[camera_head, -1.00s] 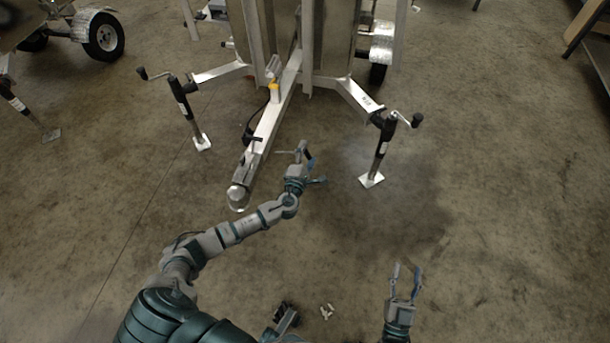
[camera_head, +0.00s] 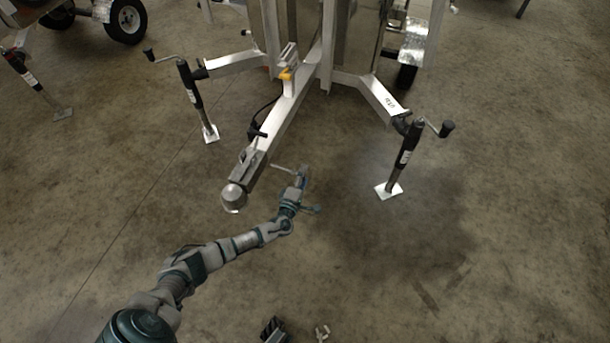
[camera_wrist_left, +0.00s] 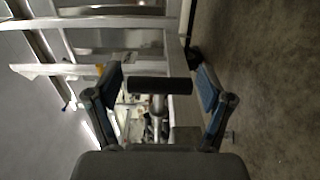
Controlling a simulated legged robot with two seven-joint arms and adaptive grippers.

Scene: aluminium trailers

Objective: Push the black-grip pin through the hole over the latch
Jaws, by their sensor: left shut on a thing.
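The pin's black grip (camera_wrist_left: 160,85) lies crosswise between the fingers of my left gripper (camera_wrist_left: 160,92) in the left wrist view, with a bare metal shaft (camera_wrist_left: 157,104) at its middle. In the head view my left gripper (camera_head: 302,177) is shut on the pin, and a thin silver rod (camera_head: 283,168) sticks out leftward toward the trailer tongue. The coupler with its latch (camera_head: 250,163) is left of the gripper, a gap away from the rod tip. The hole is too small to make out.
The coupler's round nose (camera_head: 233,195) is low on the tongue (camera_head: 283,105). Crank jacks stand left (camera_head: 190,90) and right (camera_head: 408,150) of the tongue. A small pale object (camera_head: 322,332) lies on the floor.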

